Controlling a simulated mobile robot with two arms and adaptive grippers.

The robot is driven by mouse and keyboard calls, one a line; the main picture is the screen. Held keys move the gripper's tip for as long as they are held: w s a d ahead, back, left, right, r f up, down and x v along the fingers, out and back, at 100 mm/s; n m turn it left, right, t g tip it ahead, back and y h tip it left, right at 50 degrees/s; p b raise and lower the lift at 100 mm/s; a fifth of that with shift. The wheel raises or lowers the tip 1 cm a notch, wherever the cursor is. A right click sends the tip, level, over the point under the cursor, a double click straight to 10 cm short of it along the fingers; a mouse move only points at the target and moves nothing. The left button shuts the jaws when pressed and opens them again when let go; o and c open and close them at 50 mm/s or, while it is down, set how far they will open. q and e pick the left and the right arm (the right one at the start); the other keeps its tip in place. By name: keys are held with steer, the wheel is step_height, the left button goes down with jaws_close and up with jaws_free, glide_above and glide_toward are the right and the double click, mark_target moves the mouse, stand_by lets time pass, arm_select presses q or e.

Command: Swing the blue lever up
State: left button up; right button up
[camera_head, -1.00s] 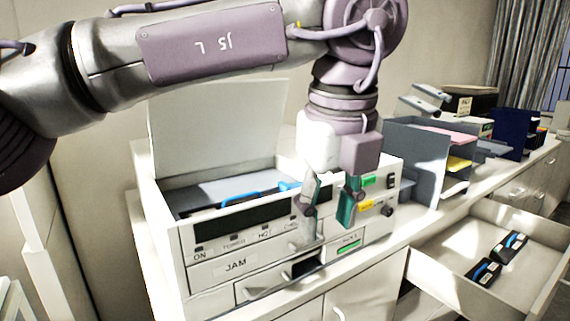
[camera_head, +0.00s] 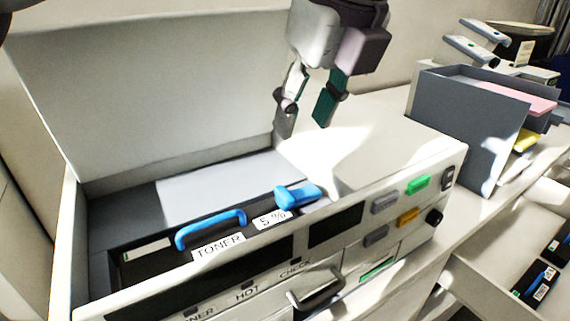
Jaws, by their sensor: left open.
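The printer (camera_head: 400,181) stands with its lid (camera_head: 150,95) raised and its bay open. A short, thick blue lever (camera_head: 297,196) lies low at the right end of the bay, beside a "5 %" label. A thin blue handle (camera_head: 211,227) arches on the toner cartridge left of it, behind the "TONER" label. My left gripper (camera_head: 304,119) hangs fingers down above and behind the blue lever, clear of it. Its fingers are apart with nothing between them. My right gripper is not in view.
Green, orange and grey buttons (camera_head: 417,185) sit on the printer's front right. A grey tray organiser (camera_head: 470,130) stands to the right. An open drawer (camera_head: 490,285) at lower right holds black cartridges (camera_head: 538,284). The raised lid bounds the back of the bay.

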mark_target(280, 187)
arm_select(q)
steer(key=p+x, duration=0.3)
steer(key=x, duration=0.9)
steer(key=shift+s+f, duration=0.1)
steer(key=shift+f, duration=0.25)
steer(key=shift+a+f, duration=0.1)
steer(key=shift+f, duration=0.35)
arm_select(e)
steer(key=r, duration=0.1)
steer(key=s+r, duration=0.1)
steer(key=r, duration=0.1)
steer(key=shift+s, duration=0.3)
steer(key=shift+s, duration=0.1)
arm_select(q)
jaws_close()
